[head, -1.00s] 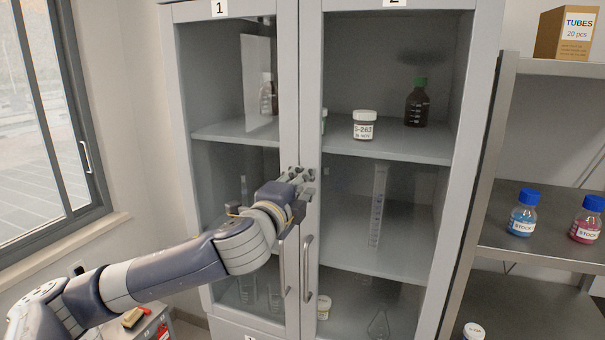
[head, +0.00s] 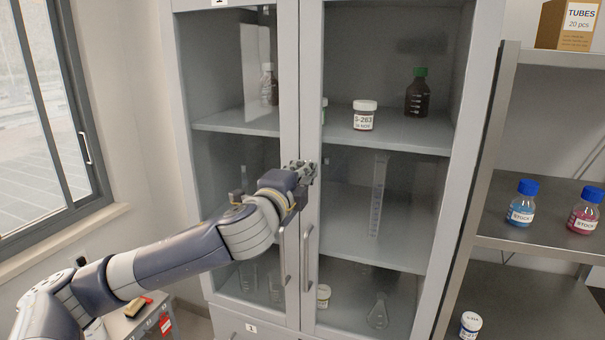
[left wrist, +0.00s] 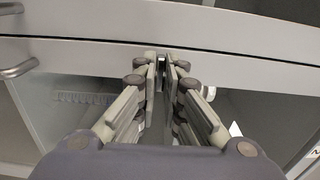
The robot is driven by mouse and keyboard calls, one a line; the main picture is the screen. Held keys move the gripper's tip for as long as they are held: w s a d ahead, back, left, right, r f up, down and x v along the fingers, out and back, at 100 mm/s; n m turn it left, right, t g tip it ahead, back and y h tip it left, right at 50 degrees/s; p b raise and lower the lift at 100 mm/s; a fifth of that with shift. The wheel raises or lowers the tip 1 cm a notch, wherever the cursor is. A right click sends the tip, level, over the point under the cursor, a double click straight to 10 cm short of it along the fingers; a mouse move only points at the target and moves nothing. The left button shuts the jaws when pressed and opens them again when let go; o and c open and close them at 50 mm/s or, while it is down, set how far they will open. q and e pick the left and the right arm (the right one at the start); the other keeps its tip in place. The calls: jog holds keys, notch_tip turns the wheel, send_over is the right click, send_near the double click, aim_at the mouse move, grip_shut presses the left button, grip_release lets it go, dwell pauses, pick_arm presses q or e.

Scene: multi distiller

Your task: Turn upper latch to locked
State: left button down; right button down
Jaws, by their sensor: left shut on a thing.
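The grey cabinet (head: 292,60) has two tall glass doors that meet at a middle seam. My left gripper (head: 310,168) is at that seam, above the two door handles. In the left wrist view my left gripper (left wrist: 161,68) has its fingers close together on a small, thin upper latch (left wrist: 160,60) at the seam. The fingers cover most of the latch, so I cannot tell its angle. In the head view the gripper hides the latch. My right gripper is not in view.
The left door handle (head: 281,262) and right door handle (head: 307,258) hang just below my gripper. Glassware and a jar labelled S-263 (head: 365,116) stand behind the glass. An open shelf (head: 540,235) with bottles is at right, a window (head: 45,110) at left.

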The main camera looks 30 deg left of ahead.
pick_arm(q)
jog(key=n+b, duration=0.2)
jog(key=n, duration=1.5)
jog(key=shift+f+b, duration=0.1)
jog(key=shift+b, duration=0.25)
jog(key=shift+n, duration=0.5)
jog(key=c, duration=1.7)
grip_release()
jog(key=shift+s, duration=0.1)
